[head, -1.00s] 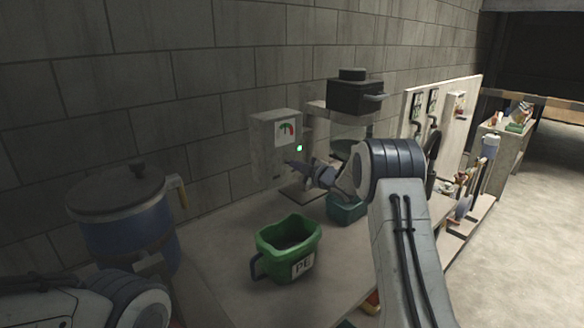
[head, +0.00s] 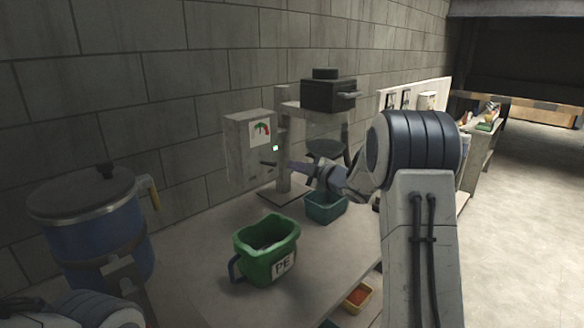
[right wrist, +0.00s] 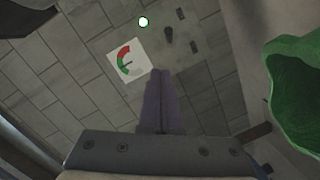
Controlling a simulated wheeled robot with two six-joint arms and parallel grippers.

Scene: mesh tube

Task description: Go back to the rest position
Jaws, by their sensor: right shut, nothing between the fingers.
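My right gripper (head: 290,166) is in the middle of the head view, in front of the grey box with the gauge (head: 251,142) and above the bench. Its fingers point left toward that box. In the right wrist view its two fingers (right wrist: 160,85) lie together with nothing between them. In the head view part of my left arm (head: 75,312) shows at the bottom left corner; the left gripper itself is not visible.
A green PE bin (head: 262,262) and a teal bin (head: 326,206) stand on the bench (head: 205,292). A blue lidded pot (head: 95,230) is at left. A black device (head: 328,95) sits on a stand behind. Open floor (head: 530,200) lies at right.

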